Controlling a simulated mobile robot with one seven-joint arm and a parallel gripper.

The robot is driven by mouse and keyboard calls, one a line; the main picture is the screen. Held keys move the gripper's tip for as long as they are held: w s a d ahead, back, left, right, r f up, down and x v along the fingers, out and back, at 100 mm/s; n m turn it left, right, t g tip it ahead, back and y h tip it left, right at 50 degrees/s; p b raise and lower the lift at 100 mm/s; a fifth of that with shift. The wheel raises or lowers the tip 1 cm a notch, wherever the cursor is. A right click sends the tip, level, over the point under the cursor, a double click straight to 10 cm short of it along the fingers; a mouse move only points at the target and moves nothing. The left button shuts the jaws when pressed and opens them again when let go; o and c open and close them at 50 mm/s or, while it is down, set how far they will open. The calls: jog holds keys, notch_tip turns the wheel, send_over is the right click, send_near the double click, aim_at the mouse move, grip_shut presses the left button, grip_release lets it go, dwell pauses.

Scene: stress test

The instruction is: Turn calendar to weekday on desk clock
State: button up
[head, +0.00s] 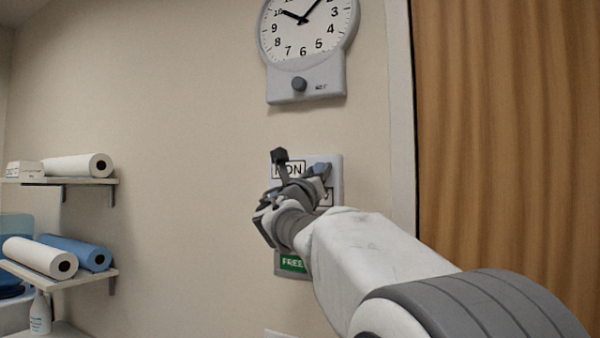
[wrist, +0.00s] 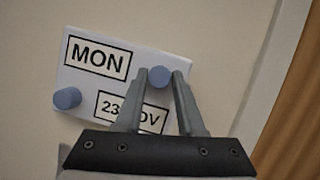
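A white calendar panel (wrist: 85,82) is on the wall, tilted in the wrist view, with "MON" in its upper window (wrist: 98,59). A lower window (wrist: 112,106) reads "23" and "OV", partly hidden by a finger. One blue-grey knob (wrist: 67,98) is at the panel's lower left, another (wrist: 159,77) at its right beside the "MON" window. My gripper (wrist: 159,71) is open, its fingertips on either side of the right knob in the picture; contact cannot be told. In the head view my gripper (head: 300,163) covers much of the panel (head: 336,178).
A wall clock (head: 303,30) with a dark knob (head: 299,84) hangs above. A green "FREE" sign (head: 292,263) is below my gripper. A wooden door or panel (head: 510,120) is at right. Shelves (head: 75,280) with paper rolls stand at left. The wall between is clear.

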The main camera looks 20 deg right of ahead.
grip_shut()
jog(key=shift+f+m, duration=0.1)
jog(key=shift+m, duration=0.2)
